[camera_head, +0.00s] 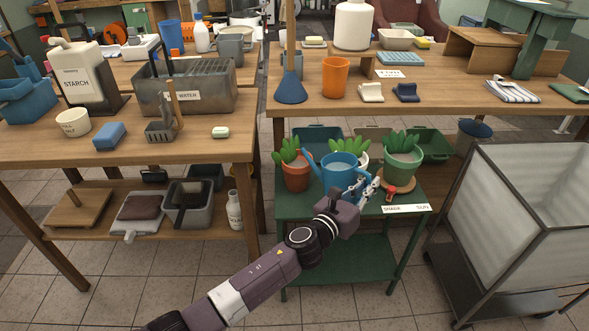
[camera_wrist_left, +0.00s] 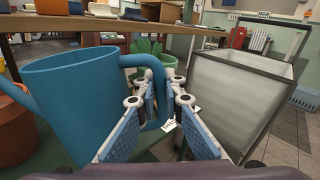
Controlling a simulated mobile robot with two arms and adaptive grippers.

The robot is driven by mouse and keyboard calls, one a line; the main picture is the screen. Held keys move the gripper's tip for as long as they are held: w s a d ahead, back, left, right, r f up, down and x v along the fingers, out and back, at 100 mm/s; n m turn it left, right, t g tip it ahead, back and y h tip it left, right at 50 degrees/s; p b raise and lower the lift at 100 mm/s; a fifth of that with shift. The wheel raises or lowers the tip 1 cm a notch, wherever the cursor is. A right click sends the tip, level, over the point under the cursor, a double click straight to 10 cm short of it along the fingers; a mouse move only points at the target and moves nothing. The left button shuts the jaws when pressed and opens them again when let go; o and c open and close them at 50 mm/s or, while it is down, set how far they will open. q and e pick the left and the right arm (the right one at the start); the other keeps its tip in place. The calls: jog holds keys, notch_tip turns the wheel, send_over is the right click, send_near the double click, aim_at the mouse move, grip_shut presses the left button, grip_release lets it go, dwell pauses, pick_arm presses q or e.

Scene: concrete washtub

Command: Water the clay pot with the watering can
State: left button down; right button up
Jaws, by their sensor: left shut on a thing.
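The blue watering can (camera_head: 338,172) is upright over the green stand, its spout pointing left toward the clay pot. My left gripper (camera_head: 366,190) is at its right side, shut on its handle. In the left wrist view the can (camera_wrist_left: 72,95) fills the left, and its handle (camera_wrist_left: 158,75) runs down between the fingers of the gripper (camera_wrist_left: 165,112). The terracotta clay pot (camera_head: 297,178) with a green plant stands left of the can; part of it shows in the wrist view (camera_wrist_left: 12,130). I cannot tell whether the can's base touches the stand. My right gripper is out of view.
A red-topped small item (camera_head: 391,192) and a label (camera_head: 405,209) are on the green stand (camera_head: 295,208). A wire-framed cart (camera_head: 500,205) stands right. Wooden tables lie behind.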

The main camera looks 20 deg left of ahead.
pick_arm(q)
jog(key=shift+r, duration=0.4)
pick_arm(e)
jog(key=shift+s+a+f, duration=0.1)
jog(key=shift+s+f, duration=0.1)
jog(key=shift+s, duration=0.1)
pick_arm(q)
jog(key=shift+n+p, duration=0.3)
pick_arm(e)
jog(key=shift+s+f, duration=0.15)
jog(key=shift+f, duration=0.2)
pick_arm(q)
jog(key=shift+r, duration=0.2)
dwell(0.5)
jog(key=shift+r+n, duration=0.1)
jog(key=shift+n, duration=0.2)
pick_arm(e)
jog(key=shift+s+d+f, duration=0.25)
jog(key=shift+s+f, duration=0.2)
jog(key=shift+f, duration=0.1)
pick_arm(q)
jog(key=shift+r+p, duration=0.25)
jog(key=shift+p, duration=0.25)
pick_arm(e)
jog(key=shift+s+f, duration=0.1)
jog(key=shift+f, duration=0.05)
pick_arm(q)
jog(key=shift+r, duration=0.15)
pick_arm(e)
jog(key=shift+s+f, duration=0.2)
